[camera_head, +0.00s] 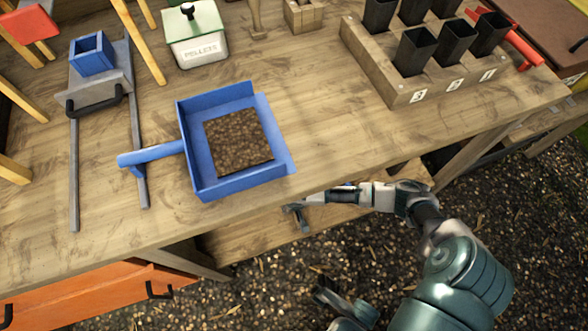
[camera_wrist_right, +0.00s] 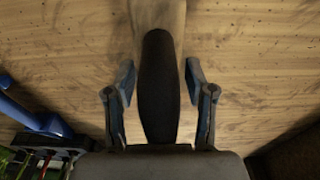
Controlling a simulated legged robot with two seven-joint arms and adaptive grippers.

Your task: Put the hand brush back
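In the right wrist view a long dark grip (camera_wrist_right: 158,85), continuing into a pale wooden part (camera_wrist_right: 158,14) at the top, lies between my fingers. It looks like the handle of the hand brush; its bristles are not visible. My right gripper (camera_wrist_right: 158,88) has one finger on each side of the grip, with narrow gaps visible, so it looks open around it. In the head view my right gripper (camera_head: 300,216) is low at the bench's front edge, and I cannot make out the brush there.
A blue dustpan (camera_head: 190,146) holding brown soil (camera_head: 238,141) lies on the wooden bench (camera_head: 330,120). A wooden block (camera_head: 400,95) with black pots stands at right, a pellet tin (camera_head: 198,45) at the back. A blue item (camera_wrist_right: 35,115) is left in the wrist view.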

